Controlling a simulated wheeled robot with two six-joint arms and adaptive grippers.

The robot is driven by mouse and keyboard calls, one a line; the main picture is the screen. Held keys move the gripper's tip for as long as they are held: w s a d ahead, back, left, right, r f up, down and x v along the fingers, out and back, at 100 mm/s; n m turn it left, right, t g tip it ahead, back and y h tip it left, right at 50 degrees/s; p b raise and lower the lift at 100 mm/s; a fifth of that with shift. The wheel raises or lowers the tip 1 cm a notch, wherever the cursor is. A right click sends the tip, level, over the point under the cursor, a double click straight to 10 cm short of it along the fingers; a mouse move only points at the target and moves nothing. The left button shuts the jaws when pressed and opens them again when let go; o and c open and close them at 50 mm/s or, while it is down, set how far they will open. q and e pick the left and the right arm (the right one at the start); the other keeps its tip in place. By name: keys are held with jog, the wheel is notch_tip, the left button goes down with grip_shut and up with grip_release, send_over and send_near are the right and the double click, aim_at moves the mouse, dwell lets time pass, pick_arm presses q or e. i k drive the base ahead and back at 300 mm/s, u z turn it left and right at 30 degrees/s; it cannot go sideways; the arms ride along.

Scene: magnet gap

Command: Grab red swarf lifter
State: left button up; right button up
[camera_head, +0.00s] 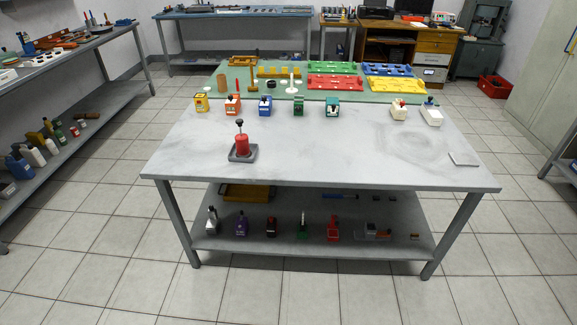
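The red swarf lifter (242,146) stands upright on a dark grey square base near the front left of the grey table (350,160). It has a red cylindrical body with a dark rod and knob on top. Nothing touches it from above, and the table around it is clear. Neither of my grippers shows in the head view.
A row of small coloured blocks, including a blue one (265,106) and a green one (298,105), stands behind the lifter. Coloured trays (335,83) lie on a green mat at the back. A light flat plate (464,159) lies at the right. A lower shelf (320,240) holds several items.

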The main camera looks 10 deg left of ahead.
aim_at(242, 142)
jog(key=z, duration=1.1)
jog(key=i, duration=1.45)
jog(key=u, duration=1.1)
jog(key=i, duration=0.75)
jog(key=u, duration=0.85)
